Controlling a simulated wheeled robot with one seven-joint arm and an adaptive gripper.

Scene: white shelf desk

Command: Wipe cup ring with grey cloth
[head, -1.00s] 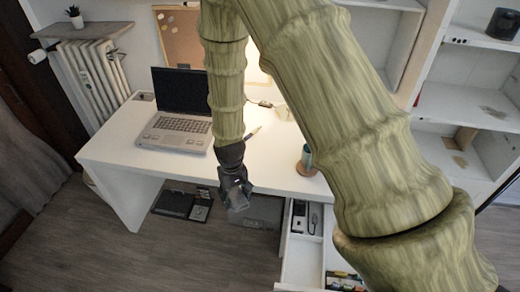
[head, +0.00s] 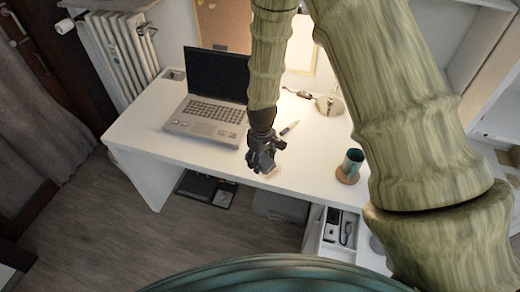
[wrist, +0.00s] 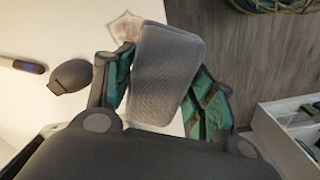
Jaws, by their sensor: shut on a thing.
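My gripper (head: 260,165) is over the front edge of the white desk (head: 180,145) in the head view. In the wrist view my gripper (wrist: 160,88) is shut on a folded grey cloth (wrist: 168,62), with a green-and-dark finger on each side. The cup ring shows as a brownish stain (wrist: 125,27) on the desk just past the cloth's upper left corner. In the head view a pale brown patch (head: 275,172) shows beside the gripper. I cannot tell whether the cloth touches the desk.
A teal cup (head: 352,160) stands on a brown coaster to the right of my gripper. An open laptop (head: 208,105) is at left, a pen (head: 290,127) and a lamp base (head: 330,104) behind. An open drawer (head: 340,232) juts out below the desk's right part.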

